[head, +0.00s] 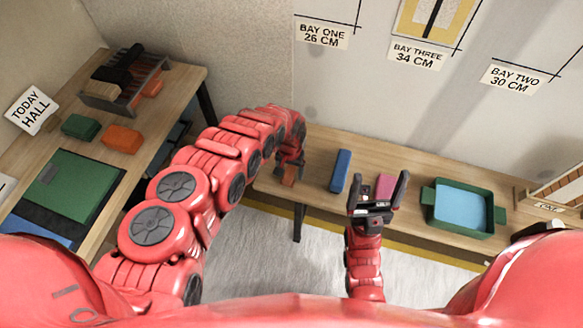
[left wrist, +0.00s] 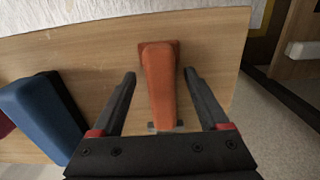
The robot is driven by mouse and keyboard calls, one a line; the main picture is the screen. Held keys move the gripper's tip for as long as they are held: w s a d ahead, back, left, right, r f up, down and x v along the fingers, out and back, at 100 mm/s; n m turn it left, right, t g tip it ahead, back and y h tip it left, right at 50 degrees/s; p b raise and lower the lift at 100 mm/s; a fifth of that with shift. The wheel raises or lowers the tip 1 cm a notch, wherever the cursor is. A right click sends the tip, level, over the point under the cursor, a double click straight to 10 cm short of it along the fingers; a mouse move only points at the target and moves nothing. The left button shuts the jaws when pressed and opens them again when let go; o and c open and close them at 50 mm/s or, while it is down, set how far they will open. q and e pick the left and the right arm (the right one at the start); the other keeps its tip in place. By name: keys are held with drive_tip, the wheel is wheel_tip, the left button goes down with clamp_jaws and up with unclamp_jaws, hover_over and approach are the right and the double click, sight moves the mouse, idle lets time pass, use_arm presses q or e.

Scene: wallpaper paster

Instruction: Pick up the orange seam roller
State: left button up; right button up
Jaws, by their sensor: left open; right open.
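An orange tapered block-like object, by its colour the seam roller (left wrist: 160,85), lies on the wooden bench in the left wrist view. A small grey metal part shows at its near end. My left gripper (left wrist: 160,76) is open, with one finger on each side of it and gaps between. In the head view the left gripper (head: 290,160) is at the bench's left end, with a bit of the orange roller (head: 288,176) showing below it. My right gripper (head: 378,190) is open and empty, its fingers pointing up in front of the bench.
On the bench (head: 319,150) are a blue block (head: 340,170), a pink item (head: 385,187) and a green tray (head: 431,215) with a blue inside. The left table (head: 175,92) carries another orange block (head: 121,138), green items and a grey rack (head: 102,98).

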use_arm(q)
drive_tip(key=shift+f, duration=0.2)
clamp_jaws()
idle(0.3)
